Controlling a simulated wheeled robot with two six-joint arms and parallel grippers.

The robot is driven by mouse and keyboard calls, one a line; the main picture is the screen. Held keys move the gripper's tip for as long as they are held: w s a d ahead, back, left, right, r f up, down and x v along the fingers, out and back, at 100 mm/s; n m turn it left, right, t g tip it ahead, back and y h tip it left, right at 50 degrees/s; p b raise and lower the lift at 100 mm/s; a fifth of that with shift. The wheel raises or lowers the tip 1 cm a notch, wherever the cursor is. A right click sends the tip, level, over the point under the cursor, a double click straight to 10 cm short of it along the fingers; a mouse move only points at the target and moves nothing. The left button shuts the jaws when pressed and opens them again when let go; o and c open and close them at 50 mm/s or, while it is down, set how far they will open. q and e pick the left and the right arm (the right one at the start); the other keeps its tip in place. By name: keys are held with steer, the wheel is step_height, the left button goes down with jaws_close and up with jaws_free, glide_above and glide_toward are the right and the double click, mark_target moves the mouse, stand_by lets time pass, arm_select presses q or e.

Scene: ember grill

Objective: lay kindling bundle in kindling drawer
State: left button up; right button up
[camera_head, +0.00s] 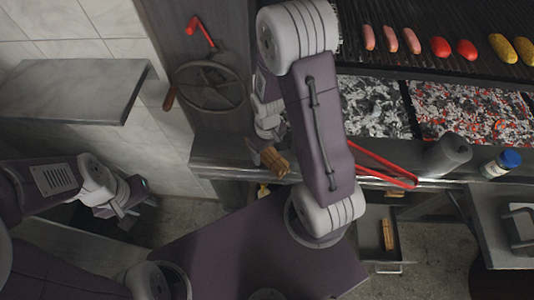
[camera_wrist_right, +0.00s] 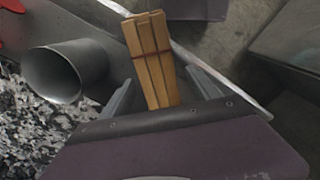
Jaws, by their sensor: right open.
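A kindling bundle (camera_head: 274,160) of pale sticks lies at the front ledge of the grill, just below my right gripper (camera_head: 262,140). In the right wrist view the bundle (camera_wrist_right: 152,60) has a dark red tie and sits between the spread fingers of my right gripper (camera_wrist_right: 163,94). The fingers are open, with a gap at each side of it. An open drawer (camera_head: 372,252) below the ledge holds another pale stick bundle (camera_head: 388,235). My left gripper (camera_head: 132,198) is far left, away from both bundles; its jaws are too small and dark to read.
Red tongs (camera_head: 385,165), a grey cylinder (camera_head: 447,155) and a blue-capped jar (camera_head: 500,163) are along the ledge (camera_head: 225,165). Glowing coals (camera_head: 470,112) and a grate with food (camera_head: 400,25) are behind. A handwheel (camera_head: 210,88) is at the left. A side shelf (camera_head: 75,90) is empty.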

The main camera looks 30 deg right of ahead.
arm_select(q)
steer(key=shift+w+f, duration=0.1)
arm_select(e)
steer(key=shift+w+f, duration=0.1)
steer(key=shift+f, duration=0.3)
